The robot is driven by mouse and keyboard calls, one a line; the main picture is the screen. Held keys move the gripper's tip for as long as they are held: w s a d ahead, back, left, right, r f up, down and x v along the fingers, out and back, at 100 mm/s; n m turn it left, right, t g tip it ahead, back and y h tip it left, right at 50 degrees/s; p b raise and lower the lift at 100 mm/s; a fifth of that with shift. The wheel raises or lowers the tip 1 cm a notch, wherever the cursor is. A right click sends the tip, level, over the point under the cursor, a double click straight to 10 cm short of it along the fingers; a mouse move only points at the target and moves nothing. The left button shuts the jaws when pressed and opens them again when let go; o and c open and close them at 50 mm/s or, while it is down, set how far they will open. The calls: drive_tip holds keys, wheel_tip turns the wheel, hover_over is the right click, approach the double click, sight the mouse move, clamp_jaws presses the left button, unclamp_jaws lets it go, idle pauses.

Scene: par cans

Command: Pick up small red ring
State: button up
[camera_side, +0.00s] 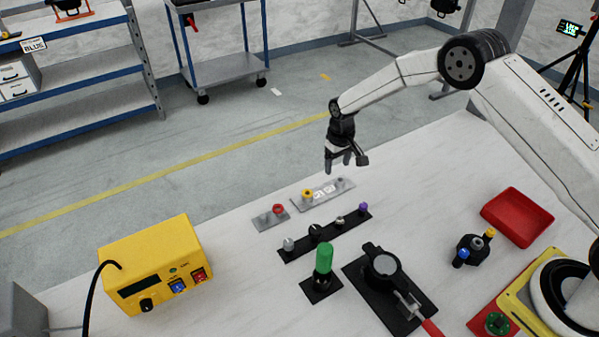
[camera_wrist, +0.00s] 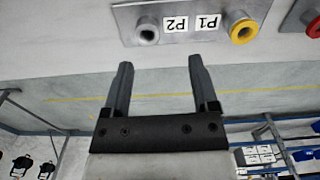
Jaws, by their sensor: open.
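A small red ring (camera_side: 278,209) sits on the right part of a short grey plate (camera_side: 262,223) in the side view. In the wrist view the red ring (camera_wrist: 314,28) shows only partly, at the upper right edge. My gripper (camera_side: 340,168) is open and empty, in the air above the far edge of the table, to the right of and higher than the red ring. In the wrist view my gripper's two dark fingers (camera_wrist: 158,75) stand apart with nothing between them.
A longer grey plate (camera_side: 327,194) marked P1 and P2 holds a yellow ring (camera_side: 307,194) beside the red one. A black strip (camera_side: 326,236) with several small knobs lies nearer. A green-handled piece (camera_side: 324,258), yellow box (camera_side: 155,265) and red tray (camera_side: 517,217) stand around.

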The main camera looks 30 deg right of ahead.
sight(278, 209)
drive_tip(key=a+r+n, duration=0.1)
drive_tip(key=a+n, duration=0.1)
drive_tip(key=a, duration=0.4)
drive_tip(key=s+a+r+n, duration=0.1)
drive_tip(key=a+n, duration=0.1)
drive_tip(key=a, duration=0.4)
drive_tip(key=a+r+n+t, duration=0.1)
drive_tip(key=a+n, duration=0.1)
drive_tip(key=a, duration=0.4)
drive_tip(key=shift+s+a+r+y, duration=0.25)
drive_tip(key=shift+s+y, duration=0.05)
drive_tip(key=shift+y, duration=0.1)
drive_tip(key=shift+w+a+f, duration=0.1)
drive_tip(key=shift+w+f, duration=0.1)
drive_tip(key=shift+f, duration=1.75)
drive_tip(key=shift+w+a+f, duration=0.1)
drive_tip(key=shift+w+f, duration=0.1)
drive_tip(key=shift+f, duration=1.7)
drive_tip(key=shift+f, duration=0.3)
clamp_jaws()
